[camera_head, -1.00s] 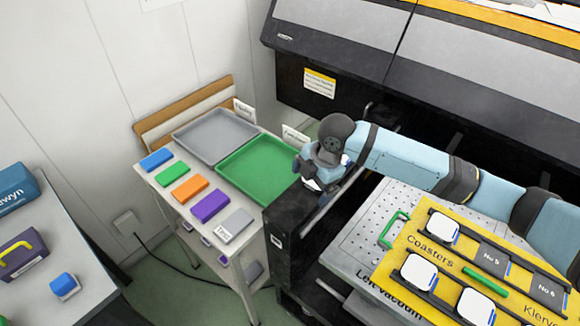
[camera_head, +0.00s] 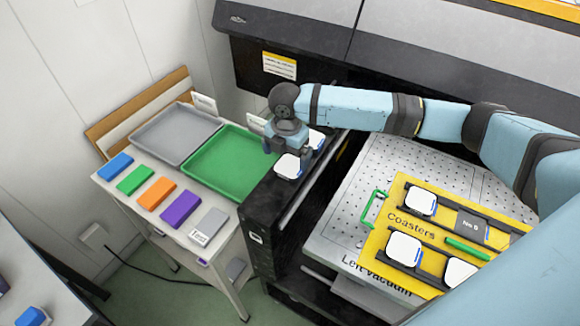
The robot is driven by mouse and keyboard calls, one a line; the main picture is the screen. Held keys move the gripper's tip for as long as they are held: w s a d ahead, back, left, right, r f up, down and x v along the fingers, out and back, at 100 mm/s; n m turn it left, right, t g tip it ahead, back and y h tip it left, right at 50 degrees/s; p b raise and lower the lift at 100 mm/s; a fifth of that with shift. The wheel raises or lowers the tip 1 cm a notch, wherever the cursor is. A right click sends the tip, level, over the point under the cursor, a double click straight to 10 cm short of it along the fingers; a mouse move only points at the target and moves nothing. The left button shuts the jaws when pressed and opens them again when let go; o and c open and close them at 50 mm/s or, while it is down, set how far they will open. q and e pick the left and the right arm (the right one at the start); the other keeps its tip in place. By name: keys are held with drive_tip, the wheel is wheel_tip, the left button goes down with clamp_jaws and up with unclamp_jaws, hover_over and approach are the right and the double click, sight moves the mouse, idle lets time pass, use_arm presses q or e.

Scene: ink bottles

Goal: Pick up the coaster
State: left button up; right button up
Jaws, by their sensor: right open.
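A white coaster (camera_head: 290,166) with a blue edge lies on the black ledge of the machine, beside the green tray. A second white coaster (camera_head: 316,139) lies just behind it, partly hidden by my gripper. My right gripper (camera_head: 287,152) is open and points down over the nearer coaster, with its fingers at the coaster's far side. I cannot tell whether they touch it. More white coasters, such as one at the front (camera_head: 404,249), sit in the yellow jig (camera_head: 374,244) marked "Coasters". My left gripper is out of view.
The green tray (camera_head: 225,170) and grey tray (camera_head: 172,135) look empty on the side table. Several coloured blocks, including an orange one (camera_head: 157,194), line its front edge. The black machine (camera_head: 300,35) stands behind. A green handle (camera_head: 372,209) rises from the jig's left side.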

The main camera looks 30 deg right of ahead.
sight(287, 170)
wheel_tip(287, 170, down, 5)
drive_tip(key=shift+s+a+f, duration=0.1)
idle(0.3)
drive_tip(key=c, duration=0.9)
drive_tip(key=shift+c, duration=0.2)
wheel_tip(287, 170, up, 20)
drive_tip(key=s+a+f+m+p, duration=0.1)
drive_tip(key=s+m+p, duration=0.2)
drive_tip(key=m, duration=0.9)
drive_tip(key=s+a+f+m+p, duration=0.1)
drive_tip(key=s+m+p, duration=0.3)
drive_tip(key=m, duration=0.8)
drive_tip(key=shift+s, duration=0.55)
